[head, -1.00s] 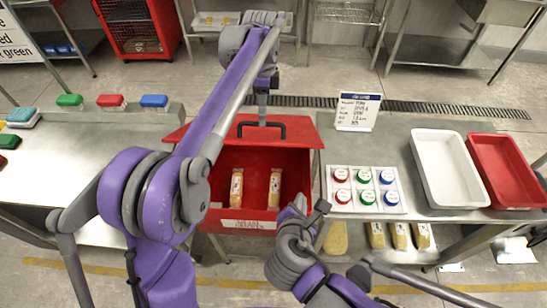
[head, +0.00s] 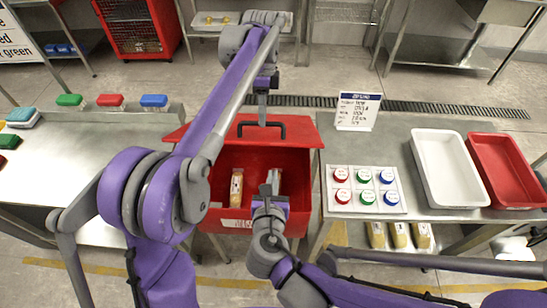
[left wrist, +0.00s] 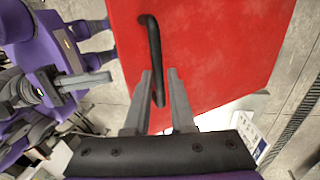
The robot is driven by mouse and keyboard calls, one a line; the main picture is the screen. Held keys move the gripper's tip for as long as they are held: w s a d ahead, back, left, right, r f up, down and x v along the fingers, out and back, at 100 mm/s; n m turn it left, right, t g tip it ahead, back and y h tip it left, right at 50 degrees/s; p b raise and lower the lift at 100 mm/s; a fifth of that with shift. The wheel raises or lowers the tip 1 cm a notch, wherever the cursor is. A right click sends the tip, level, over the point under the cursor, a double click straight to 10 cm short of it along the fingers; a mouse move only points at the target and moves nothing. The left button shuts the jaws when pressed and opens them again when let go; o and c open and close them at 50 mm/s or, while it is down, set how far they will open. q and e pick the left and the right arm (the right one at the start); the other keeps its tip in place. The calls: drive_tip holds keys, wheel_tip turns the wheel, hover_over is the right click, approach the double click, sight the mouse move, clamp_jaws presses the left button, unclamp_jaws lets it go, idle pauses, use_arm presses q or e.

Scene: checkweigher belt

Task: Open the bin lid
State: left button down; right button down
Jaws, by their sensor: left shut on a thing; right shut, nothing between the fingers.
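The red bin (head: 222,160) stands in the middle of the head view with its lid (head: 300,130) raised at the back and its inside showing. The lid has a black handle (head: 281,130). My left gripper (head: 262,120) is shut on this handle; in the left wrist view its fingers (left wrist: 159,85) are on either side of the handle's end (left wrist: 154,60). My right gripper (head: 270,184) is shut and empty, over the bin's front part. A yellowish pack (head: 236,188) lies in the bin; a second is mostly hidden behind my right gripper.
Right of the bin, a table holds a white board with several coloured caps (head: 365,188), a sign (head: 357,112), a white tray (head: 420,148) and a red tray (head: 488,150). Yellow packs (head: 400,235) sit below the right table.

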sight(274, 143)
use_arm(q)
drive_tip(key=shift+w+f, duration=0.3)
drive_tip(key=shift+w, duration=0.1)
drive_tip(key=shift+w+a, duration=0.1)
use_arm(e)
drive_tip(key=shift+w+r, duration=0.4)
drive_tip(key=shift+w, duration=0.35)
drive_tip(key=shift+w+r, duration=0.4)
drive_tip(key=shift+w, duration=0.4)
drive_tip(key=shift+w+r, duration=0.4)
drive_tip(key=shift+w, duration=0.35)
drive_tip(key=shift+w+r, duration=0.8)
drive_tip(key=shift+r, duration=0.3)
